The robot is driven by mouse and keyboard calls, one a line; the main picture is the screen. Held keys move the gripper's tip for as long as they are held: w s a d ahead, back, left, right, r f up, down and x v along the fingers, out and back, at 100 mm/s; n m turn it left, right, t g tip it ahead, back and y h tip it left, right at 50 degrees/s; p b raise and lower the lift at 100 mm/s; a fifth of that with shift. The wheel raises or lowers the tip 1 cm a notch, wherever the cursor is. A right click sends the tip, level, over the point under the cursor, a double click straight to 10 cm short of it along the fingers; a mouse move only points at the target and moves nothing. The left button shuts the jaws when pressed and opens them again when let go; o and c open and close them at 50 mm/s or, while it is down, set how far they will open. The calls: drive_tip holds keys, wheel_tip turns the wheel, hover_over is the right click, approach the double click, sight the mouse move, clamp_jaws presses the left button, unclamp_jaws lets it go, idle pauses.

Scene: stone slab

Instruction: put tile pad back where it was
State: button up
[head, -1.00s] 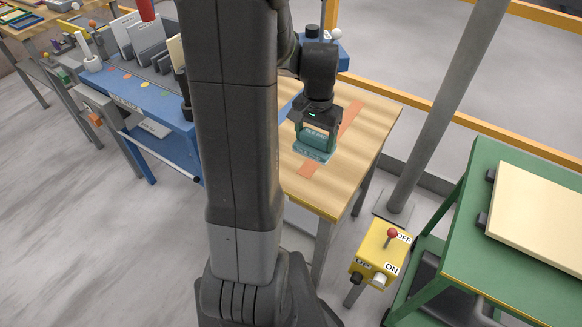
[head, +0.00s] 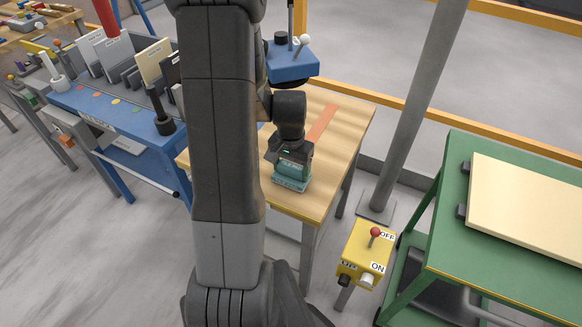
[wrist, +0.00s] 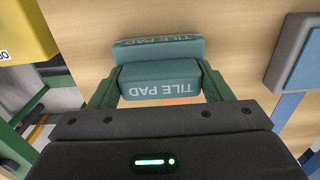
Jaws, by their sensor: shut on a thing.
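My gripper (head: 290,162) is shut on the teal tile pad (head: 291,183), above the front part of the wooden table (head: 340,150). In the wrist view, its two green fingers grip the sides of the pad's upper block (wrist: 160,82). The pad's wider base shows beyond it, and both parts carry the words TILE PAD. The pad is close to the wood, but I cannot tell whether it touches. An orange strip (head: 322,123) lies on the table behind the gripper; a piece shows below the pad in the wrist view (wrist: 180,101).
A yellow switch box (head: 366,250) with a red-knobbed lever stands off the table's front right corner. A blue device (head: 292,62) stands at the table's back. A grey post (head: 415,110) and a green bench (head: 500,210) are to the right. A blue rack (head: 120,115) is left.

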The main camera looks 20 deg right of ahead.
sight(291, 167)
drive_tip(key=shift+f, duration=0.2)
drive_tip(key=o, duration=0.9)
drive_tip(key=shift+o, duration=0.2)
drive_tip(key=shift+r, duration=0.1)
wheel_tip(291, 167, up, 12)
drive_tip(key=shift+p, duration=0.35)
drive_tip(key=shift+r, duration=0.1)
